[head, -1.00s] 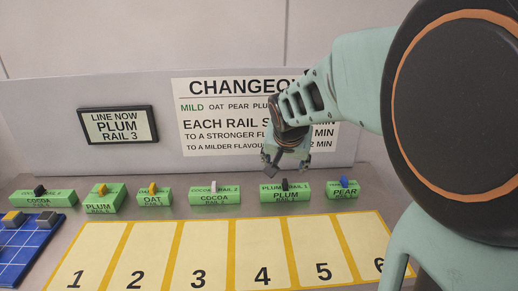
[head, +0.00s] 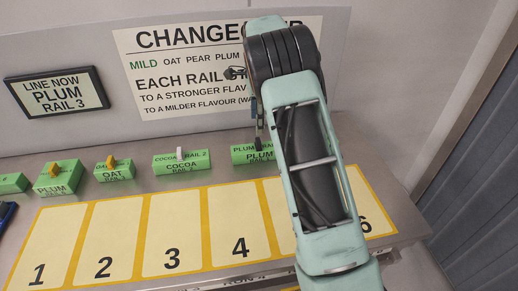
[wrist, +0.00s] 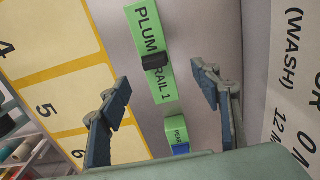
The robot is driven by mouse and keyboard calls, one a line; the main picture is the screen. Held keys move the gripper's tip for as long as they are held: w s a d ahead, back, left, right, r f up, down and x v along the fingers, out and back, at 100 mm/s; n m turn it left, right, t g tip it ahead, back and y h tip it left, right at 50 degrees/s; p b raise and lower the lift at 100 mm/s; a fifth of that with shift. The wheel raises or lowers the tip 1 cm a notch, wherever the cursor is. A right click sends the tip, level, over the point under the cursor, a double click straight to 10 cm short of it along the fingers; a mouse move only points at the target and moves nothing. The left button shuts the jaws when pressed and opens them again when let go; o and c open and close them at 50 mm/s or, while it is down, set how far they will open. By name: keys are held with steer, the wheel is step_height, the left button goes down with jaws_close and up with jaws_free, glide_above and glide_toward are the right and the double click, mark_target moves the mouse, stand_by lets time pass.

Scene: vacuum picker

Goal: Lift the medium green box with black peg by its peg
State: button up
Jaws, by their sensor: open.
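The green box labelled PLUM RAIL 1 (head: 242,157) stands on the grey counter behind space 5, partly hidden by my arm in the head view. Its black peg (wrist: 155,61) stands on top and shows clearly in the wrist view, where the box (wrist: 147,22) lies ahead of the fingertips. My gripper (wrist: 161,80) is open and empty, its two fingers wide apart. The peg appears roughly in line with the gap between them, apart from both fingers. In the head view most of my gripper is hidden by my arm.
A green PEAR box (wrist: 174,124) with a blue peg shows between the fingers. Green COCOA (head: 182,163), OAT (head: 115,171) and PLUM (head: 58,178) boxes stand to the left. Numbered yellow spaces (head: 173,238) lie empty in front. An upright sign (head: 190,108) stands behind.

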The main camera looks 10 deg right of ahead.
mark_target(258, 141)
step_height(258, 141, down, 5)
steer(key=shift+s+r, duration=0.1)
steer(key=shift+s+d+f+p, duration=0.1)
steer(key=shift+f+p, duration=0.15)
steer(key=shift+f, duration=0.65)
steer(key=shift+s+a+f+p, duration=0.15)
steer(key=shift+f+p, duration=0.15)
steer(key=shift+f, duration=0.65)
steer(key=shift+s+d+f+p, duration=0.15)
steer(key=shift+f+p, duration=0.1)
steer(key=shift+f, duration=0.65)
steer(key=shift+c, duration=0.3)
steer(key=c, duration=1.3)
